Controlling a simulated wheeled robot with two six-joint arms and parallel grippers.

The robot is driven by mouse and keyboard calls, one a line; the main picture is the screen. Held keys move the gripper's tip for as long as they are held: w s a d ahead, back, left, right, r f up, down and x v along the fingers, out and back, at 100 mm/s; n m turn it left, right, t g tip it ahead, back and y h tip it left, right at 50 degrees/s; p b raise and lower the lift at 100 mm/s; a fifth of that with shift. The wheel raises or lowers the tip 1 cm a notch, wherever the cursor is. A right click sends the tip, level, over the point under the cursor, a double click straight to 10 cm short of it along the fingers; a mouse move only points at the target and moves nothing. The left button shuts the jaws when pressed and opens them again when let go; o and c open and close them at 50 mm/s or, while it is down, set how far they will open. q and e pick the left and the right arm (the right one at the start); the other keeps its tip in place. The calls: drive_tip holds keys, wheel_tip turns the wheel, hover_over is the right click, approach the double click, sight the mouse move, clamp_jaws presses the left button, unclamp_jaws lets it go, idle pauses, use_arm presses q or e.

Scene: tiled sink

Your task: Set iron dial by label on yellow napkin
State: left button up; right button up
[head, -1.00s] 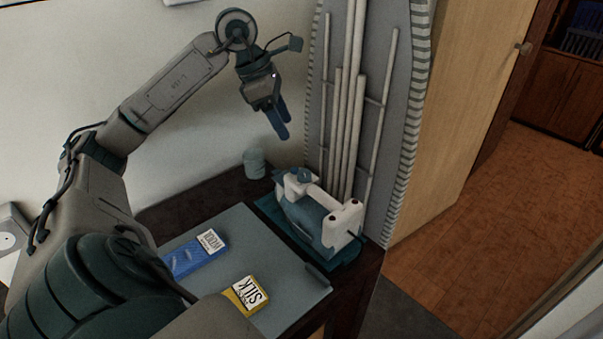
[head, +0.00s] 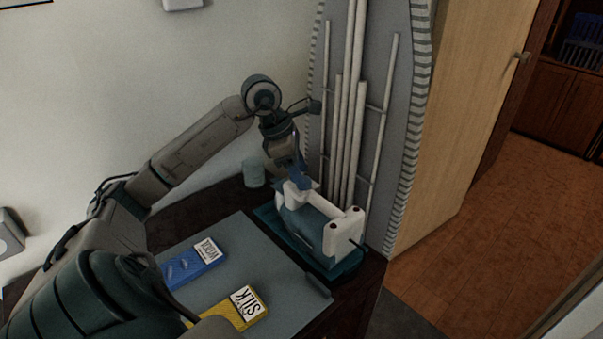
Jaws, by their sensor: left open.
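The iron (head: 322,226), white with a grey-blue body, stands on a teal tray (head: 345,268) at the back right of the table. My left gripper (head: 302,184) is open, pointing down at the front-left top of the iron. Its blue fingers cover the dial; I cannot tell if they touch it. My right gripper is not in view.
A pale blue cup (head: 254,173) stands behind the gripper near the wall. An upright ironing board (head: 372,120) with white legs stands right behind the iron. The grey mat (head: 262,272) has bare room between napkins and iron.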

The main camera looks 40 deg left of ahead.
use_arm(q)
drive_tip(key=shift+w+d+f, duration=0.1)
drive_tip(key=shift+d+f, duration=0.1)
drive_tip(key=shift+f, duration=0.35)
drive_tip(key=c, duration=1)
